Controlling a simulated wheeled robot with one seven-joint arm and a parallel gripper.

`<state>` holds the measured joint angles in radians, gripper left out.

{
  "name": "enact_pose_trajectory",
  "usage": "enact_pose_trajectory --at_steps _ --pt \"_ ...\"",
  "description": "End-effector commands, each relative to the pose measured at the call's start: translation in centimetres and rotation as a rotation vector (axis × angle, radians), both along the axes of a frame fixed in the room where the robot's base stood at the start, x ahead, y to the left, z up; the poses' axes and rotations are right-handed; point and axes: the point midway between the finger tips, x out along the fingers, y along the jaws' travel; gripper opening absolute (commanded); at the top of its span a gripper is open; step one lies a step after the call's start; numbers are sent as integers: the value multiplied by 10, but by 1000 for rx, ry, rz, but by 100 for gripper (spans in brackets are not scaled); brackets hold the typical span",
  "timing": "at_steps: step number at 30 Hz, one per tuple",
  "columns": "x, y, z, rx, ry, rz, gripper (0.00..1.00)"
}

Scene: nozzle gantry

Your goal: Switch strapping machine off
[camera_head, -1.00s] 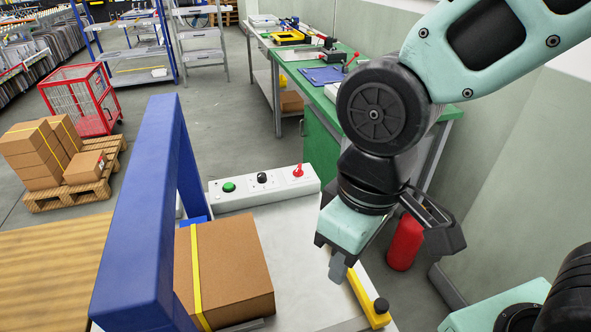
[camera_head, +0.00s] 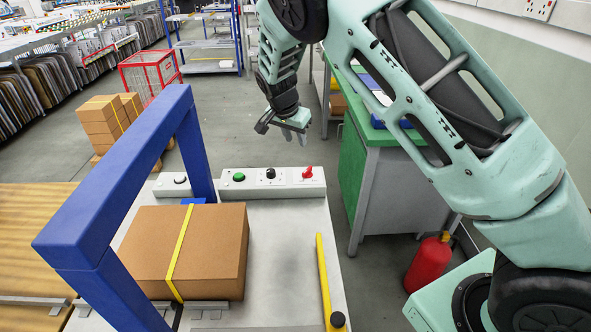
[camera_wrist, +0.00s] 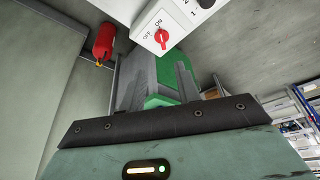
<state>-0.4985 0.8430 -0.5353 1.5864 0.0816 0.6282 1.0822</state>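The strapping machine has a blue arch (camera_head: 120,170) over a light grey table (camera_head: 283,245). At the table's far edge is a white control panel (camera_head: 322,186) with a green button (camera_head: 239,177), a black knob (camera_head: 270,173) and a red rotary switch (camera_head: 308,172). In the wrist view the red switch (camera_wrist: 162,37) sits on a white plate marked OFF and ON; its handle appears to lie towards ON. My gripper (camera_head: 295,138) hangs beyond and above the panel, apart from the switch. Its two fingertips show a small gap with nothing between them.
A strapped cardboard box (camera_head: 208,252) sits under the arch. A yellow bar (camera_head: 324,275) with a black knob is at the table's right side. A green workbench (camera_head: 356,180) and a red fire extinguisher (camera_head: 428,264) stand to the right. Open floor lies behind the panel.

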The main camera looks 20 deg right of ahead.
Motion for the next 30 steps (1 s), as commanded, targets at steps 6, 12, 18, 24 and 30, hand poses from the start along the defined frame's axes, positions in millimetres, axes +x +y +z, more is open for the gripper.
enact_pose_trajectory --at_steps 6,12,18,24,30 --pt "8 -10 -12 -15 -10 -20 33" --pt "15 -22 -44 -14 -8 -19 33" --pt "22 -35 -83 -13 -7 -19 33" --pt "31 -48 -120 -13 -10 -19 33" --pt "37 -57 -148 -13 -9 -18 33"
